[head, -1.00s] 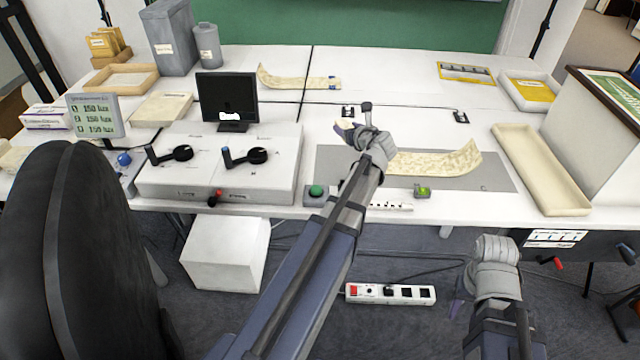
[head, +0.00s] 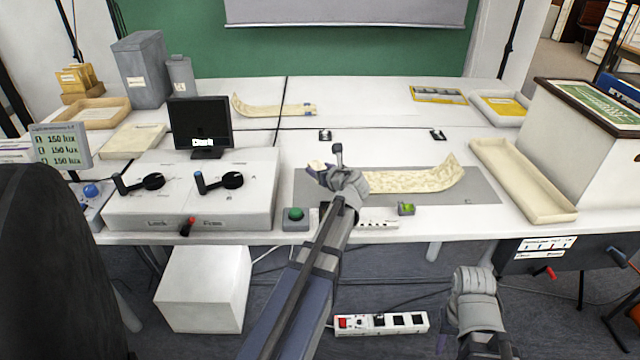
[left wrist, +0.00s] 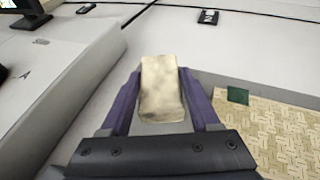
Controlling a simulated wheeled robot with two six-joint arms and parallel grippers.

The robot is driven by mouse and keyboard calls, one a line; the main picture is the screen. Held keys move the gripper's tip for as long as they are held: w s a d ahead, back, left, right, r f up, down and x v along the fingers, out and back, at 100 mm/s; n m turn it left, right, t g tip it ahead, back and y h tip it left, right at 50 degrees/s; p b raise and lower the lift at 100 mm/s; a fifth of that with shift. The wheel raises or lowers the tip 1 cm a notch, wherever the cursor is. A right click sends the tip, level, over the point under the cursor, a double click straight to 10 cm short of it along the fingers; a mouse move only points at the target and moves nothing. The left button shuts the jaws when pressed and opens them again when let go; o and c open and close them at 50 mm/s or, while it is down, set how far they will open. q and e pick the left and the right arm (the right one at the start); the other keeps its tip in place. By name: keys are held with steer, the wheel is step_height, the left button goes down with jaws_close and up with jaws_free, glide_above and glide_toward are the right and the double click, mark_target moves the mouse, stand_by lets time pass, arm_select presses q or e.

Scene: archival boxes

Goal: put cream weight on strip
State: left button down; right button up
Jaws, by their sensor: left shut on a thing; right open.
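The cream weight (left wrist: 161,88), a pale block, is between the purple fingers of my left gripper (left wrist: 158,95) in the left wrist view. In the head view my left gripper (head: 318,172) is shut on it at the left part of the grey mat, left of the woven strip. The cream strip (head: 420,179) lies on the mat, its right end curled up. It also shows in the left wrist view (left wrist: 275,140), with a dark green square (left wrist: 238,95) at its corner. My right gripper (head: 443,342) is open, low in front of the table; its fingertips are partly hidden.
The grey mat (head: 480,190) lies under the strip. A grey control box (head: 190,205) with levers stands left of my left gripper. A long cream tray (head: 520,180) is at right.

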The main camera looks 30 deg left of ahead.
arm_select(q)
steer(key=shift+f+b, duration=1.9)
steer(key=shift+f, duration=0.05)
steer(key=shift+r, duration=0.15)
steer(key=shift+c, duration=0.6)
jaws_free()
